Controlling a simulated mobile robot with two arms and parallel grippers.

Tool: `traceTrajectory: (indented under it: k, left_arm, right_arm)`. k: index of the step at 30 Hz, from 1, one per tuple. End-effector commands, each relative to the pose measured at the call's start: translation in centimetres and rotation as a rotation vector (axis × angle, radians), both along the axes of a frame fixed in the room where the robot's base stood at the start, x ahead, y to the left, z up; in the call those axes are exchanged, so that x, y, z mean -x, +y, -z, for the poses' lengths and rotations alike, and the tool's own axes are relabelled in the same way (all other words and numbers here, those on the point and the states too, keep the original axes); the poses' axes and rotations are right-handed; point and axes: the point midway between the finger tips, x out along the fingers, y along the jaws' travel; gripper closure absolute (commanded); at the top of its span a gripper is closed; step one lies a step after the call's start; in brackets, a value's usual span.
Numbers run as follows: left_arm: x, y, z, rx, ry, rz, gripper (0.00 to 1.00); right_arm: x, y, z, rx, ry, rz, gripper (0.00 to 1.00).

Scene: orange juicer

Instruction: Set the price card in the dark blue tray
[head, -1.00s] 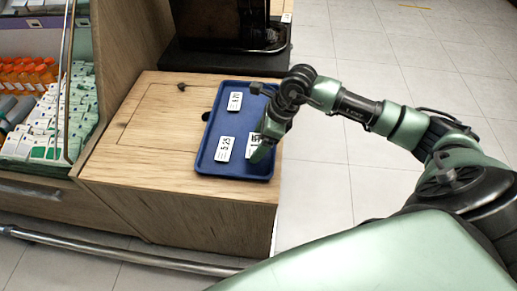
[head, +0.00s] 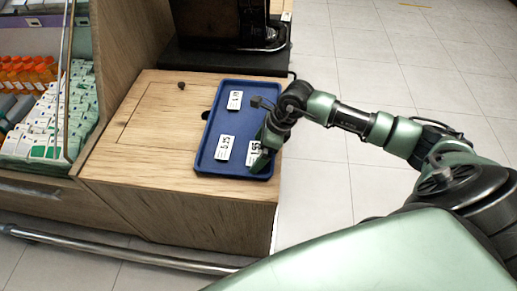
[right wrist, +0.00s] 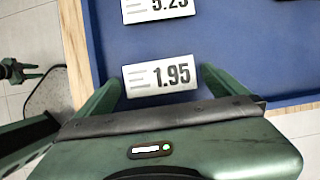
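The dark blue tray (head: 212,147) lies on the wooden counter. The same card (right wrist: 159,79) shows in the right wrist view between the spread green fingers, with a gap on each side. My right gripper (head: 261,160) is open and low over that corner; it also shows in the right wrist view (right wrist: 160,78). In the right wrist view, what looks like my left gripper (right wrist: 28,72) is small at the left edge; its opening is unclear.
Two more price cards lie in the tray: one reading 5.25 (head: 224,148) to the left and one farther back (head: 235,100). A black machine (head: 230,25) stands behind. A shelf with orange bottles (head: 28,72) and white cartons (head: 62,125) is at left.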

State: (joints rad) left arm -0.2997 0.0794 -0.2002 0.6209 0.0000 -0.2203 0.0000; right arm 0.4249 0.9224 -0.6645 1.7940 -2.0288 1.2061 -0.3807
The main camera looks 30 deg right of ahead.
Motion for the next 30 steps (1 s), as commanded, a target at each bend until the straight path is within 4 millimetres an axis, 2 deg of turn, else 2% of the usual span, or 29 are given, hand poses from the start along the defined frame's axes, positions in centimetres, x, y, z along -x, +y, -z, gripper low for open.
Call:
traceTrajectory:
  k: [5,7,15,21,25,30]
  left_arm:
    - [0.0,0.0,-0.2,0.0,0.0,0.0,0.64]
    - [0.0,0.0,0.0,0.0,0.0,0.0,0.64]
    - [0.0,0.0,0.6,0.0,0.0,0.0,0.64]
    - [0.0,0.0,0.9,0.0,0.0,0.0,0.64]
    - [0.1,0.0,1.0,0.0,0.001,0.0,0.64]
    - [0.1,0.0,1.0,0.0,0.001,0.0,0.64]
  right_arm:
    - [0.1,-0.2,-0.8,0.001,-0.002,0.0,0.0]
    - [0.3,-0.6,-1.7,0.003,-0.004,0.001,0.0]
    - [1.6,-2.4,-7.0,0.005,-0.005,0.0,0.0]
    - [2.4,-3.3,-10.1,0.002,-0.001,0.0,0.0]
    - [2.7,-3.6,-11.1,0.001,-0.001,0.0,0.0]
    - [2.8,-3.6,-11.4,0.0,0.0,0.0,0.0]
